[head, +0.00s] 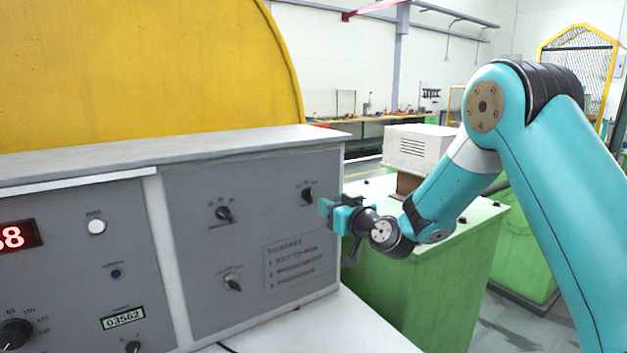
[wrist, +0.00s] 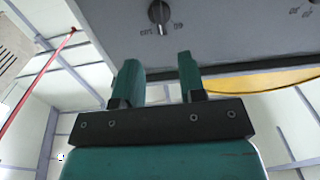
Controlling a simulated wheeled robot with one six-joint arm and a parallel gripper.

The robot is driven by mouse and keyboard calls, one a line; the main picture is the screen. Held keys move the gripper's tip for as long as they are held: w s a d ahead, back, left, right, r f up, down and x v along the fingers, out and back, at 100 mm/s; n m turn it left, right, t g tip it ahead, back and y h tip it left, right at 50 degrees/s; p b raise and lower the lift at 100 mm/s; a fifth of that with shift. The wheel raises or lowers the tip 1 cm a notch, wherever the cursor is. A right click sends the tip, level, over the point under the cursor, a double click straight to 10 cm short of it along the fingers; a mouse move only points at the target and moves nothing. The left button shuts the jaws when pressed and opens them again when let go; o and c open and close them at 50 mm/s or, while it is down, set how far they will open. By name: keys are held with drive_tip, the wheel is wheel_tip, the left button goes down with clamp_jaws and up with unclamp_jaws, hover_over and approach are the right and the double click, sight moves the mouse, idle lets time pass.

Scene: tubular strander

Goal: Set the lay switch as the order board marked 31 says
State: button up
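The grey control panel (head: 190,255) carries three black rotary switches on its right section. One is at upper right (head: 307,194), one at upper left (head: 224,214) and one below (head: 233,283). Their labels are too small to read, so I cannot tell which is the lay switch. My gripper (head: 326,208) is just right of the upper-right switch. In the wrist view my gripper (wrist: 158,62) has its two fingers apart with nothing between them. A rotary switch (wrist: 158,14) shows beyond the fingertips, apart from them. No order board marked 31 is readable.
A printed instruction plate (head: 293,265) is on the panel. A red display (head: 18,236), a counter (head: 123,318) and a large dial (head: 14,333) are at left. A green cabinet (head: 430,290) stands behind my arm. A yellow guard (head: 150,70) rises behind the panel.

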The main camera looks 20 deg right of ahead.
sight(312, 193)
drive_tip(key=p+x, duration=0.3)
drive_tip(key=x, duration=0.5)
drive_tip(key=shift+w+p, duration=0.2)
drive_tip(key=shift+p, duration=0.2)
clamp_jaws()
